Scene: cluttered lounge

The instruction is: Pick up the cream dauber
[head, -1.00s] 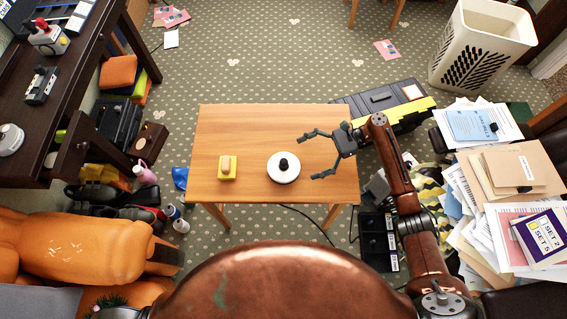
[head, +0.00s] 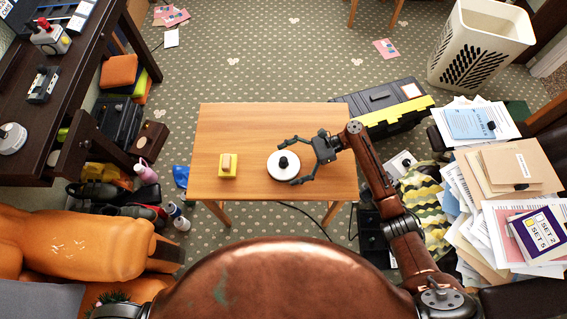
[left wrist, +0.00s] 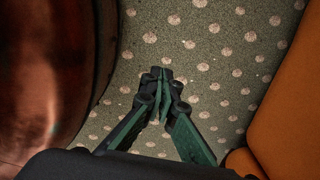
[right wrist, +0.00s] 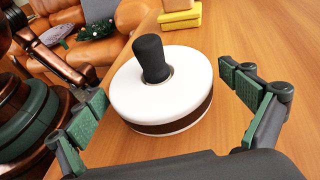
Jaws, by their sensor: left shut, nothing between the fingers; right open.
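The cream dauber (head: 283,174) is a round off-white disc with a brown band and a black upright knob. It stands on the wooden table (head: 325,120), right of its middle. It fills the middle of the right wrist view (right wrist: 135,98). My right gripper (head: 287,161) is open and comes from the right, its fingers spread on either side of the dauber's right part. In the right wrist view my fingers (right wrist: 160,85) show no clear contact with it. My left gripper (left wrist: 163,92) is shut and empty over the carpet, beside my body. Its fingers are out of the head view.
A yellow block with a tan peg (head: 227,166) stands on the table left of the dauber. A black and yellow case (head: 385,105) lies behind the table's right side. Papers and folders (head: 510,170) are piled right. An orange sofa (head: 85,245) is at the left.

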